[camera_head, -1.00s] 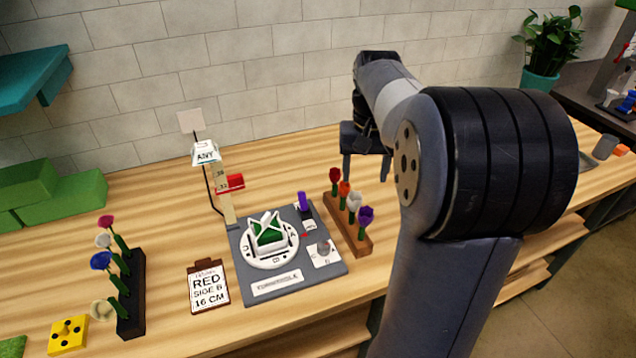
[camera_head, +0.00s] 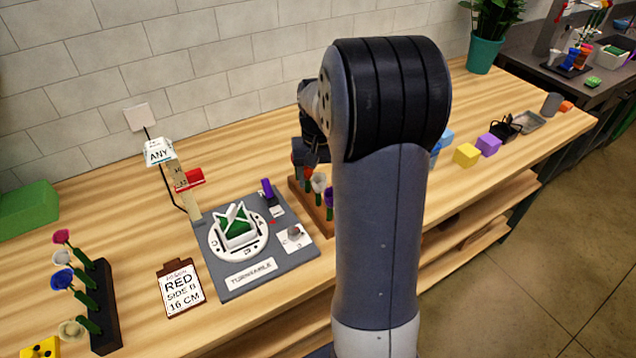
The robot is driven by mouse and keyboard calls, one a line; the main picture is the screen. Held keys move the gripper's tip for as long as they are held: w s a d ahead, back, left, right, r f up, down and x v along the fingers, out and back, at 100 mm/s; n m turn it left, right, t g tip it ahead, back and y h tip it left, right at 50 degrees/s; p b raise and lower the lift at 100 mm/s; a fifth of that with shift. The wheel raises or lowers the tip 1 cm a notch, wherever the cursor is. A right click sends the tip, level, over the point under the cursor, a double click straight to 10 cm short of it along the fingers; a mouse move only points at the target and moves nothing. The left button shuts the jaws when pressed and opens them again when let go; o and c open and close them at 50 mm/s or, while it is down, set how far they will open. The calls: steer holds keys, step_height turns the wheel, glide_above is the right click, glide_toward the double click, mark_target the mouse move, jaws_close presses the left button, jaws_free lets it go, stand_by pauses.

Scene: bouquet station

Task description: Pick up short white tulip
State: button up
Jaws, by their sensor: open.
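A white flower (camera_head: 319,182) stands in the brown wooden rack (camera_head: 328,231) at the middle of the view, between an orange-red flower (camera_head: 298,158) and a purple one (camera_head: 329,197). Two more pale flowers, one white (camera_head: 62,257) and one cream (camera_head: 70,329), stand in the dark rack (camera_head: 106,318) at the lower left. I cannot tell by stem length which is the short white tulip. My gripper (camera_head: 311,156) is open, over the back of the brown rack, close to the orange-red flower. My arm partly hides the gripper and the rack's right side.
A grey turntable board (camera_head: 240,283) with a white and green holder (camera_head: 237,228) lies left of the brown rack. Yellow (camera_head: 466,155) and purple (camera_head: 488,145) cubes lie right of my arm.

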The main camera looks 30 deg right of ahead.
steer(key=shift+f, duration=0.4)
steer(key=shift+c, duration=0.2)
steer(key=c, duration=0.8)
steer(key=shift+r, duration=0.1)
steer(key=r, duration=0.9)
steer(key=shift+a+r+b, duration=0.15)
steer(key=shift+a+b, duration=0.15)
steer(key=shift+b, duration=0.1)
steer(key=shift+w+a+y+p, duration=0.2)
steer(key=shift+w+a+y, duration=0.15)
steer(key=shift+a, duration=2.35)
steer(key=shift+w+a+y+p, duration=0.2)
steer(key=shift+w+a+y, duration=0.1)
steer(key=shift+a, duration=2.35)
steer(key=shift+w+a+y+p, duration=0.2)
steer(key=shift+w+a+y, duration=0.15)
steer(key=shift+a, duration=2.35)
